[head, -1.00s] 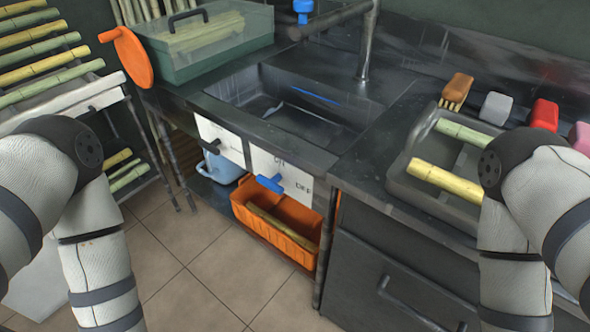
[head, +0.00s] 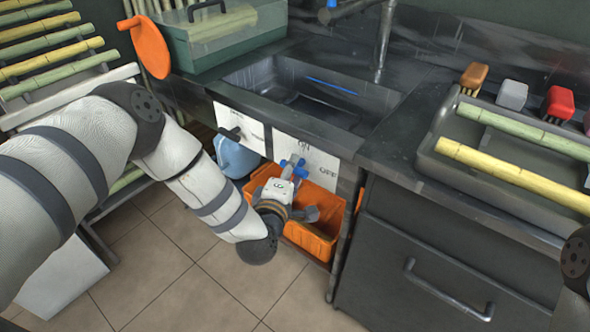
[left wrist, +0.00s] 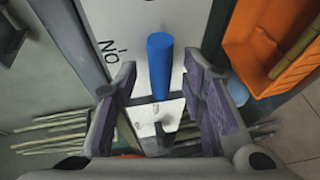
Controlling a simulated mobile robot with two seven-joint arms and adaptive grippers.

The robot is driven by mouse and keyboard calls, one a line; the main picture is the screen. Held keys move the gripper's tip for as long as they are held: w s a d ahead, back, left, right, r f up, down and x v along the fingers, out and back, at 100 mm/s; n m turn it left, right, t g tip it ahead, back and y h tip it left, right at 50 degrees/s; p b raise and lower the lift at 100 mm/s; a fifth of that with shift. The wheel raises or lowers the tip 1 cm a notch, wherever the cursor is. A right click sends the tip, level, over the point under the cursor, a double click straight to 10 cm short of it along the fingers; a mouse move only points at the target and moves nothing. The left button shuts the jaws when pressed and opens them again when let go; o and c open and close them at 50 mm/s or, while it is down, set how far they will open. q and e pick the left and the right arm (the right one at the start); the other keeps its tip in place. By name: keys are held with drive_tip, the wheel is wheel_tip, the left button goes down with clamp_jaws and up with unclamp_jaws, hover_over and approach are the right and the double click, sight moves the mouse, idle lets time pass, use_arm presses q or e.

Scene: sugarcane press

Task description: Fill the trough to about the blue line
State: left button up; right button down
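The trough (head: 260,79) is a dark metal basin sunk in the counter, with a blue line (head: 332,87) on its inner back wall. I cannot make out a clear water level in it. A blue valve handle (head: 297,163) sits on the white ON/OFF plate (head: 317,163) on the front below the trough. My left gripper (head: 291,172) is at this handle. In the left wrist view, the blue handle (left wrist: 160,65) lies between the spread fingers of my left gripper (left wrist: 163,75), with gaps on both sides. My right gripper is out of view.
A black lever (head: 231,133) sits on another white plate to the left. An orange crate (head: 313,238) and a blue jug (head: 235,157) stand below. A grey tray (head: 433,162) with cane lies on the right counter, several brushes behind it. A faucet (head: 385,40) stands behind the trough.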

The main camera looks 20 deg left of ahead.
use_arm(q)
drive_tip(key=shift+w+f, duration=0.15)
drive_tip(key=shift+w, duration=0.7)
drive_tip(key=shift+c, duration=0.3)
clamp_jaws()
